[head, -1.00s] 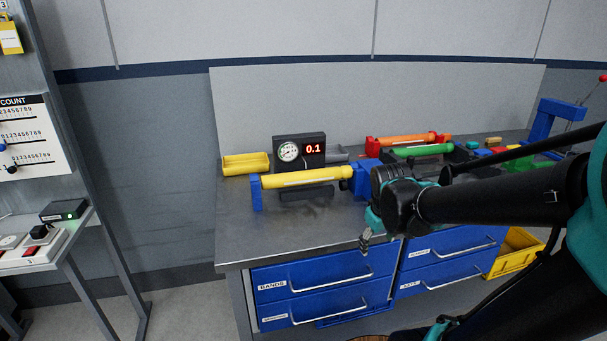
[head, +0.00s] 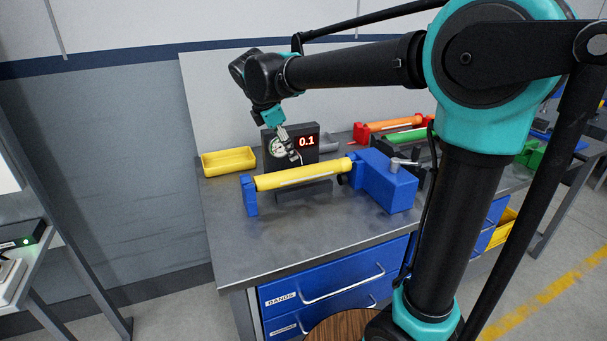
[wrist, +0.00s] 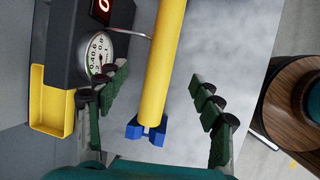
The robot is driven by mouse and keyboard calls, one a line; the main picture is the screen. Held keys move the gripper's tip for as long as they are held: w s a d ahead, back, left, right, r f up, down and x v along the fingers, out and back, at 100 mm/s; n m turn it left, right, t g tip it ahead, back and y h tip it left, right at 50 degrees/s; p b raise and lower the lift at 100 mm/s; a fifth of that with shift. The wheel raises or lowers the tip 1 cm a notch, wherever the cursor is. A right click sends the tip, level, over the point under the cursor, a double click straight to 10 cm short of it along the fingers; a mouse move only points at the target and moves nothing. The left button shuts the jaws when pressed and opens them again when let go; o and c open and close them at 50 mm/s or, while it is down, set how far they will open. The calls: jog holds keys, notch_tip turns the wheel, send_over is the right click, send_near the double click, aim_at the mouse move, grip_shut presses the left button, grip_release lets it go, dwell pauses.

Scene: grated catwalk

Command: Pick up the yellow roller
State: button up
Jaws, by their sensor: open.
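The yellow roller (head: 305,174) lies level in a blue stand on the steel bench, its left end on a blue fork (head: 249,195) and its right end at a blue block with a clamp handle (head: 386,182). It also shows in the wrist view (wrist: 164,65), running down the picture between the fingers. My gripper (head: 293,156) is above and behind the roller in the head view, pointing down. In the wrist view my gripper (wrist: 160,98) is open, with a green-padded finger on each side of the roller and nothing held. Its height above the roller is hard to tell.
A dial gauge box (head: 277,148) reading 0.1 stands close behind the roller, near one finger. A yellow bin (head: 229,161) is at the left. Orange (head: 393,125) and green (head: 405,136) rollers lie farther right. The bench front (head: 290,235) is clear.

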aim_at(302, 169)
jog(key=x, duration=0.7)
jog(key=d+f, duration=0.1)
jog(key=w+d+f, duration=0.1)
jog(key=f, duration=0.1)
jog(key=shift+d+f, duration=0.15)
jog(key=shift+f, duration=0.2)
jog(key=shift+w+d+f, duration=0.15)
jog(key=shift+w+f, duration=0.15)
jog(key=shift+f, duration=0.35)
jog(key=shift+c, duration=0.3)
grip_shut()
